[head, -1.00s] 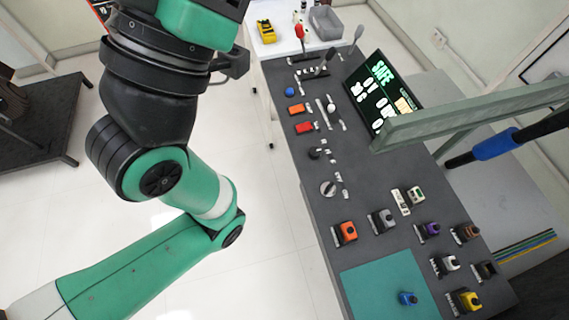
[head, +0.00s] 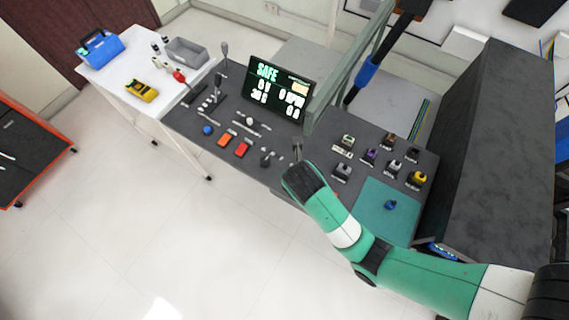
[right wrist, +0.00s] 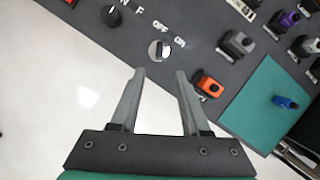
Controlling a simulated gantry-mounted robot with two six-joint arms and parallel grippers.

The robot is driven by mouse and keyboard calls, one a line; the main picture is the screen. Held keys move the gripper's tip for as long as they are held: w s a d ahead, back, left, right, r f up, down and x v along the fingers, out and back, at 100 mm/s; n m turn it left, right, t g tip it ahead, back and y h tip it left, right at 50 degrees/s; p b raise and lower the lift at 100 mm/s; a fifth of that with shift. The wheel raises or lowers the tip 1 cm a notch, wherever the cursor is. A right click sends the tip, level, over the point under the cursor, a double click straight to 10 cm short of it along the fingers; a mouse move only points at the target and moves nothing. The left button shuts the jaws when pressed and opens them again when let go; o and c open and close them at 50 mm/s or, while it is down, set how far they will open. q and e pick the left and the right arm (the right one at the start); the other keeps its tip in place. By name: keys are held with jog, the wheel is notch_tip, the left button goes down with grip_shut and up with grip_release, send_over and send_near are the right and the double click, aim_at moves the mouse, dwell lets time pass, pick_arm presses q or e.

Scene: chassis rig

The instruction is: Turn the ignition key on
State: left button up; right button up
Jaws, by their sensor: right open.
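A round silver switch with a slot-like grip, likely the ignition key (right wrist: 159,49), is on the dark console beside white OFF and ON lettering in the right wrist view. My right gripper (right wrist: 158,76) is open and empty, its two fingertips just short of the switch, which lies beyond the gap between them. In the head view my right gripper (head: 298,148) is over the front edge of the console (head: 190,118), and the arm hides the switch there. I cannot tell the height of the fingertips above the panel. My left gripper is not in view.
An orange button block (right wrist: 207,86) sits close to the right fingertip. A black knob (right wrist: 112,16) is left of the switch. A display (head: 279,90) reading SAFE stands at the back. A teal mat (head: 380,215) with a blue piece (head: 390,205) lies to the right.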

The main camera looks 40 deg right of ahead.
jog(key=b+x, duration=0.5)
jog(key=x, duration=0.6)
jog(key=shift+w+f, duration=0.15)
jog(key=shift+f, duration=0.05)
grip_shut()
